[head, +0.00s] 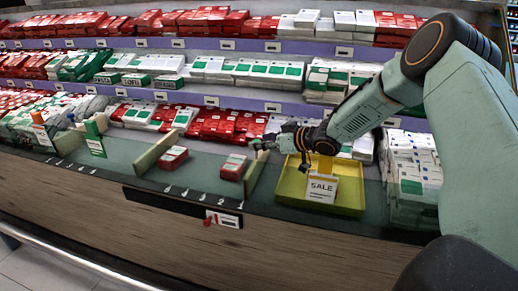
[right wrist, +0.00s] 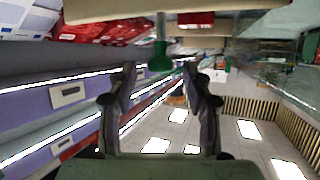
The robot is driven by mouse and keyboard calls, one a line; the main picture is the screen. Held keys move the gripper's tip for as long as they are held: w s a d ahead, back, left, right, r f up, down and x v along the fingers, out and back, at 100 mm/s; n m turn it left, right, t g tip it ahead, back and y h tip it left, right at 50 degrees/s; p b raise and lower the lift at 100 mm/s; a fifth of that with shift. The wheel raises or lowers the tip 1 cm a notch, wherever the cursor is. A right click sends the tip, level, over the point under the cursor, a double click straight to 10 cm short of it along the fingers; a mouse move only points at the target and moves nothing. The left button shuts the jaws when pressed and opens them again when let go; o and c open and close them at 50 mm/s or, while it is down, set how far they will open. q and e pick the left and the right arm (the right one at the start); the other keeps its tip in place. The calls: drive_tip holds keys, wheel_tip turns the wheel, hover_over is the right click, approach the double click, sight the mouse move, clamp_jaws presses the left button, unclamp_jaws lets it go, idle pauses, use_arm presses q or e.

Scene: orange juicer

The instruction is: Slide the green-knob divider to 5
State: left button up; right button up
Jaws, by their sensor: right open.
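My right gripper (head: 259,147) is over the shelf tray, at the top of a beige divider (head: 255,176) near the printed 1. In the right wrist view its two fingers (right wrist: 158,72) are apart, with a green knob (right wrist: 160,57) showing between and just beyond the tips. I cannot tell whether they touch it. The knob is hard to make out in the head view. Printed scale marks (head: 203,197) run along the tray's front edge, with the 5 (head: 167,189) toward the left. My left gripper is not in view.
A red box (head: 173,158) and a red-and-white box (head: 233,167) lie left of the divider. Another beige divider (head: 154,152) stands further left. A yellow tray (head: 290,188) with a SALE sign (head: 322,188) is at the right. Stocked shelves rise behind.

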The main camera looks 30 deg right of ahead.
drive_tip(key=shift+b+x, duration=0.3)
drive_tip(key=shift+x, duration=0.6)
drive_tip(key=shift+r, duration=0.15)
drive_tip(key=shift+c, duration=0.4)
clamp_jaws()
